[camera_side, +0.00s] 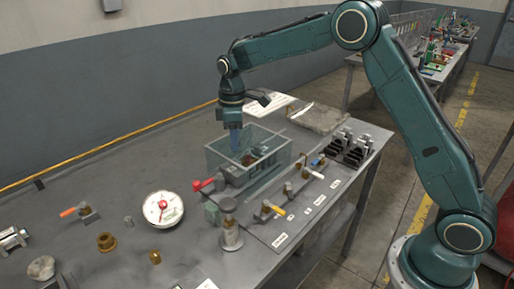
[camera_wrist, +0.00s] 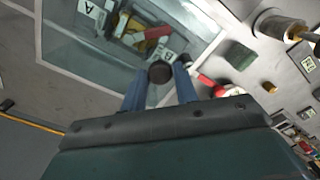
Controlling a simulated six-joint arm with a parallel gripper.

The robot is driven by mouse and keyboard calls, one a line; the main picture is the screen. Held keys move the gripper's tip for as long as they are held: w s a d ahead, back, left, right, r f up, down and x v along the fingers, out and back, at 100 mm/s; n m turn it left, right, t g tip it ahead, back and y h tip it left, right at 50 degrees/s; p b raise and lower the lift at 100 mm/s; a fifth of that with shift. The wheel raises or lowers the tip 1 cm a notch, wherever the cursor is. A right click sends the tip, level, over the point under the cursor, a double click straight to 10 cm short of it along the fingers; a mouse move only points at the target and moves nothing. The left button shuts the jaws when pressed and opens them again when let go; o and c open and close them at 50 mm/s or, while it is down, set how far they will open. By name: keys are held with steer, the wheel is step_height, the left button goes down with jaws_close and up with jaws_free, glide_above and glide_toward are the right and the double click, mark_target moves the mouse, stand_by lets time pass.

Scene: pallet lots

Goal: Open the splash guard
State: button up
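The splash guard (camera_side: 267,182) is a clear, box-shaped cover on the table, with small parts visible through it. In the wrist view its transparent panel (camera_wrist: 85,52) fills the upper left. A dark round knob (camera_wrist: 160,73) shows at the guard's edge in that view. My gripper (camera_side: 235,150) points down at the guard's left part. In the wrist view its two blue fingers (camera_wrist: 160,84) stand apart, one on each side of the knob. The knob about fills the gap, and I cannot tell whether the fingers press on it. In the side view the fingers hide the knob.
A red-handled valve (camera_side: 203,185) stands close to the guard's front. Black clamps (camera_side: 351,150) stand at right. Bare table lies left of the guard.

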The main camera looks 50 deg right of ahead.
jaws_close()
steer(key=d, duration=1.9)
steer(key=shift+d, duration=0.25)
steer(key=o, duration=0.5)
jaws_free()
steer(key=shift+r, duration=0.1)
step_height(320, 180, up, 14)
steer(key=shift+f, duration=0.15)
steer(key=shift+a, duration=0.1)
